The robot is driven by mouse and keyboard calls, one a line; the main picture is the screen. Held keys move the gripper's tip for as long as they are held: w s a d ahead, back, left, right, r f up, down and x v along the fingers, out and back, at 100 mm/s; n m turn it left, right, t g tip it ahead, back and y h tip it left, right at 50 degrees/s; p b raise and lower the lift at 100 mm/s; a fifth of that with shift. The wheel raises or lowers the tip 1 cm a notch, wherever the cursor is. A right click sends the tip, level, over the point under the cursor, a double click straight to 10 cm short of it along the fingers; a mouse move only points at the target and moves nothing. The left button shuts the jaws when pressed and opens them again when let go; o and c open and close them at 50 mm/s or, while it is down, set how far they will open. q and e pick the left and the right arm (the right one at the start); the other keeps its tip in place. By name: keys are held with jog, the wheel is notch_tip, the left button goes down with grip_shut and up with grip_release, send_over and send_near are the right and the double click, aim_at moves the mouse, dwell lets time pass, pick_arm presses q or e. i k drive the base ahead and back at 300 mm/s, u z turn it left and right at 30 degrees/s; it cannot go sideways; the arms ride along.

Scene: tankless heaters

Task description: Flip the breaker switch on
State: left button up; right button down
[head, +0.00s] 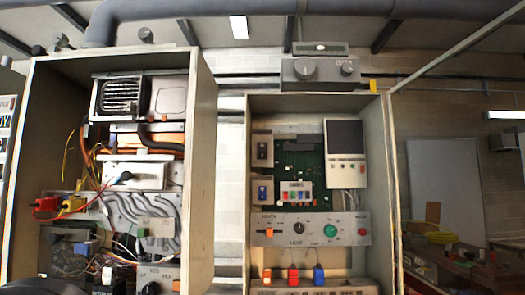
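An open electrical cabinet (393,180) stands at centre right. Its grey control panel (345,229) carries a small orange switch (269,231), a black knob (297,228), a green button (330,231) and a red button (362,231). Below are an orange lever (267,275), a red lever (293,273) and a blue lever (318,274). Two switch boxes, an upper one (262,150) and a lower one (262,189), sit at its upper left. I cannot tell which of these is the breaker, or its position.
A taller open cabinet (203,170) with wires, hoses and a vent (121,97) stands at left, its side wall projecting beside a narrow gap. A glass panel (450,170) stands at right. A grey box with knobs (320,72) sits above the right cabinet.

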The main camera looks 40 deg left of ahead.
aim_at(261, 147)
jog(key=k, duration=0.65)
jog(key=z, duration=0.05)
jog(key=i, duration=1.05)
jog(key=u, duration=0.75)
